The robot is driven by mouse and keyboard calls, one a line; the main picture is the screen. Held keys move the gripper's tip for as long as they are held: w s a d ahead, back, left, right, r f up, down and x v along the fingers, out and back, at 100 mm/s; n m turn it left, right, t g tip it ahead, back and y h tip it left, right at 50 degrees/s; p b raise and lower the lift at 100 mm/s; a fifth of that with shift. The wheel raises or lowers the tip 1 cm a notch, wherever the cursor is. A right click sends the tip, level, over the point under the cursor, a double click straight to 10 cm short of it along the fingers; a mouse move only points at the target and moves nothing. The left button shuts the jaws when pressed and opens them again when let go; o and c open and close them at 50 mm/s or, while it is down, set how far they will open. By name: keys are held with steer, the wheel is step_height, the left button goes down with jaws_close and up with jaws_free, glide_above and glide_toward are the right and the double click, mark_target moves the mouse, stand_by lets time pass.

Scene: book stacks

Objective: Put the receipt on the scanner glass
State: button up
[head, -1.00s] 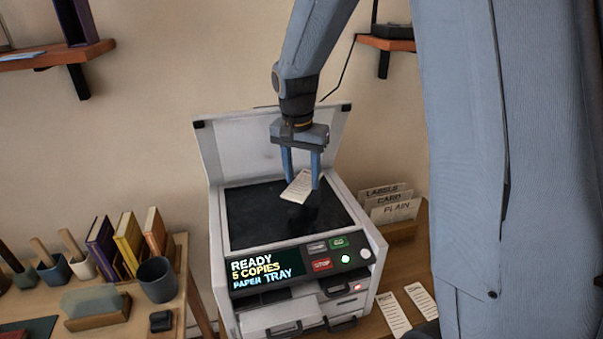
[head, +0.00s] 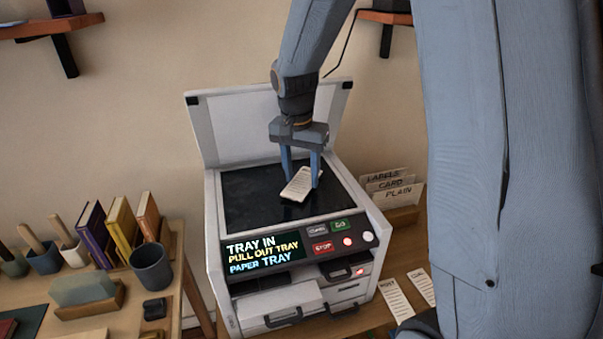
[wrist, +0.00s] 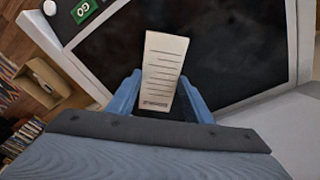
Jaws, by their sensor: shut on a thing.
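The receipt (head: 299,185) is a small white slip with printed lines, and it also shows in the wrist view (wrist: 162,65). My gripper (head: 302,180) is shut on the receipt and holds it low over the scanner glass (head: 250,190). In the wrist view the blue fingers (wrist: 160,95) are on either side of the slip's lower part. I cannot tell whether the receipt touches the glass. The dark glass is otherwise bare, and the copier's white lid (head: 255,130) stands raised behind it.
The copier's front panel has a display (head: 263,252) reading "TRAY IN, PULL OUT TRAY, PAPER TRAY", with a red stop button (head: 322,249) and a green button (head: 341,225). Paper dividers (head: 395,190) stand at right, printed slips (head: 395,298) lie below them. Books and cups (head: 152,266) are at left.

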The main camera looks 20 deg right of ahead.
steer(key=shift+f, duration=0.6)
steer(key=o, duration=1.2)
